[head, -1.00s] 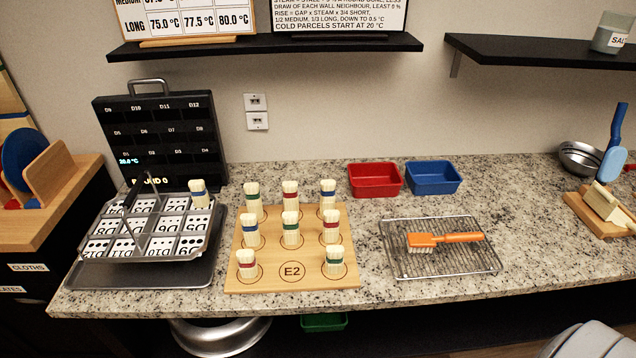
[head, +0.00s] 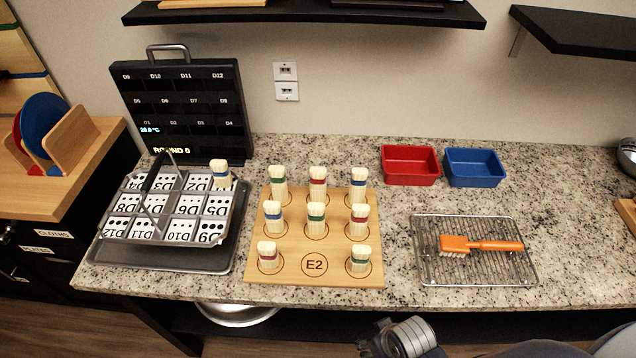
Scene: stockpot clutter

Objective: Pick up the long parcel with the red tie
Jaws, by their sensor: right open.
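Three pale parcels with red ties stand upright on the wooden board marked E2 (head: 314,265). One red-tied parcel (head: 318,183) is in the middle of the back row and looks the tallest of the three. Another red-tied parcel (head: 358,221) is at the right of the middle row. A third red-tied parcel (head: 268,257) is at the front left and looks short. My right gripper (head: 374,345) shows only in part at the bottom edge, open, below the counter's front edge and away from all parcels. My left gripper is out of view.
Parcels with blue or green ties stand close around the red-tied ones. A compartment tray (head: 134,228) with another blue-tied parcel (head: 220,174) is at left. At right are a red bin (head: 410,166), a blue bin (head: 474,168) and a rack (head: 440,272) with an orange brush (head: 490,245).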

